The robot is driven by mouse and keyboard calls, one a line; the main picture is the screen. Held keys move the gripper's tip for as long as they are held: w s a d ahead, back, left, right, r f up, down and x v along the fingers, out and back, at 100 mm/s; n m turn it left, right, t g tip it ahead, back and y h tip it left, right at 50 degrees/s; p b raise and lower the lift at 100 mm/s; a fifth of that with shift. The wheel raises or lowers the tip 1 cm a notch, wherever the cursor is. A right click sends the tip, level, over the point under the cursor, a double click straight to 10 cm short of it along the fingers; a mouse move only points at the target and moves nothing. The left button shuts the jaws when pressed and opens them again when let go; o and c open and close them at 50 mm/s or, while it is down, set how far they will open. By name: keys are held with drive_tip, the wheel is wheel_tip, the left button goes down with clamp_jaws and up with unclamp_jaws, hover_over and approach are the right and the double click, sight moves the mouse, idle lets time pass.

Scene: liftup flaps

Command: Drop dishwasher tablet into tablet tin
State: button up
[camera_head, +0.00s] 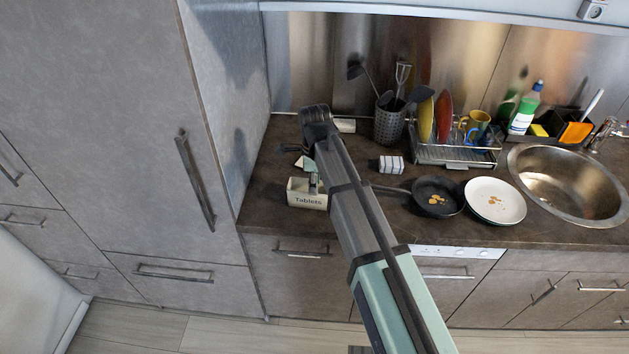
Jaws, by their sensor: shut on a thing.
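The tablet tin (307,200) is a cream open box marked "Tablets" on the left part of the dark counter. My arm reaches over the counter from the lower right and hides much of my gripper (313,184). The gripper's small visible end is at the tin's opening. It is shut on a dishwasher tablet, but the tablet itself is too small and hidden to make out. I cannot tell whether the fingertips are above the rim or inside the tin. Several white and bluish blocks (391,164), which look like tablets, stand on the counter to the right.
A tall grey cabinet (120,120) bounds the counter on the left. A utensil holder (388,124) and dish rack (455,154) stand at the back. A frying pan (437,196), white plate (495,201) and round sink (568,184) lie to the right.

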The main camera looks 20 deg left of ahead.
drive_tip(key=o, duration=0.9)
drive_tip(key=shift+r, duration=0.1)
wheel_tip(320, 180, up, 12)
drive_tip(key=shift+f, duration=0.1)
